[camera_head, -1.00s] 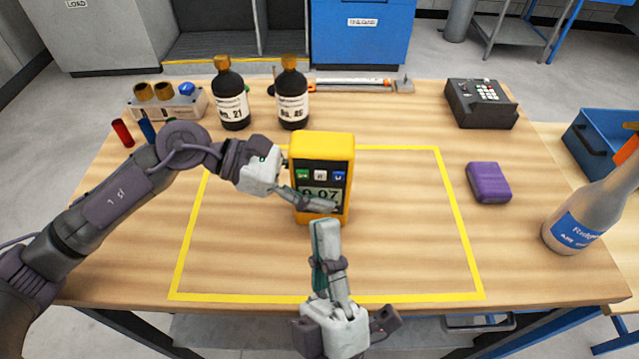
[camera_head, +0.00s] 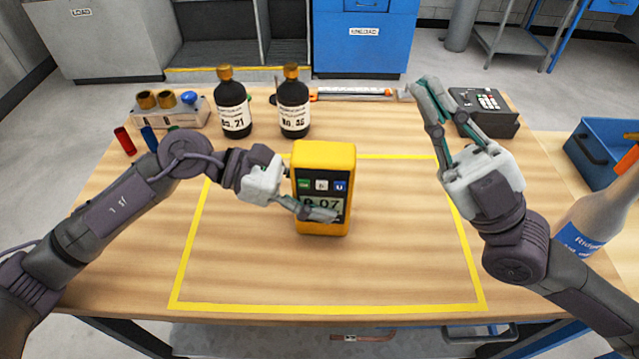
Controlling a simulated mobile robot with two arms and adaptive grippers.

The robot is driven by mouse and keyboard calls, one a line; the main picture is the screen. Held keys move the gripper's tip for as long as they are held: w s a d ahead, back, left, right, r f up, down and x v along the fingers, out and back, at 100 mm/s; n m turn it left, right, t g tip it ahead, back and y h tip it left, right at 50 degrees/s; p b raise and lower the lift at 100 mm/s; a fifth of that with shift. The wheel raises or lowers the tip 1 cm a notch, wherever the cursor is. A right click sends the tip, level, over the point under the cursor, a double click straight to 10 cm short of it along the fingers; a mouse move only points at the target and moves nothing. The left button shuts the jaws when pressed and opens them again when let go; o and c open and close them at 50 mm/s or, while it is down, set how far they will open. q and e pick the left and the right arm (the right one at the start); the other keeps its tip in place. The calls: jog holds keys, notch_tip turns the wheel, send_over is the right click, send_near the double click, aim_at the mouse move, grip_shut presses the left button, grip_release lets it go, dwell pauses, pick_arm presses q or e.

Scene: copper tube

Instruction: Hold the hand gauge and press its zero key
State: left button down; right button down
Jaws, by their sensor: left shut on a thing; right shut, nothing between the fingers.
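The yellow hand gauge (camera_head: 325,158) stands upright on the table within the yellow outline. Its display (camera_head: 321,204) faces me and reads 0.07, partly covered by my left finger. Above the display is a row of keys: green (camera_head: 304,184), whitish (camera_head: 322,185) and blue (camera_head: 340,186); their labels are too small to read surely. My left gripper (camera_head: 312,210) is shut on the gauge from the left, low on its body. My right gripper (camera_head: 424,90) is shut and empty, raised to the right of the gauge, its fingers meeting at the tips and pointing up-left.
Two dark bottles (camera_head: 233,108) (camera_head: 293,108) stand behind the gauge. A dark keypad device (camera_head: 490,115) is at the back right, partly behind my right gripper. A spray bottle (camera_head: 580,225) stands at right, partly covered by my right arm. The front table area is clear.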

pick_arm(q)
jog(key=shift+f, duration=0.1)
pick_arm(e)
jog(key=w+a+r+n+g+h, duration=0.2)
jog(key=w+a+r+h, duration=0.2)
jog(key=w+r, duration=0.15)
jog(key=w+a+r+n+g+h, duration=0.1)
jog(key=w+a+r+n+h, duration=0.2)
jog(key=r, duration=0.4)
jog(key=s+a+f+n+g+h, duration=0.2)
jog(key=s+a+f+g+h, duration=0.2)
jog(key=s+a+f+h, duration=0.4)
jog(key=s+d+f+n+g+h, duration=0.2)
jog(key=s+f+n+h, duration=0.3)
jog(key=s+f+h, duration=0.3)
jog(key=shift+s+d+h, duration=0.2)
jog(key=shift+d+h, duration=0.2)
jog(key=shift+d, duration=0.4)
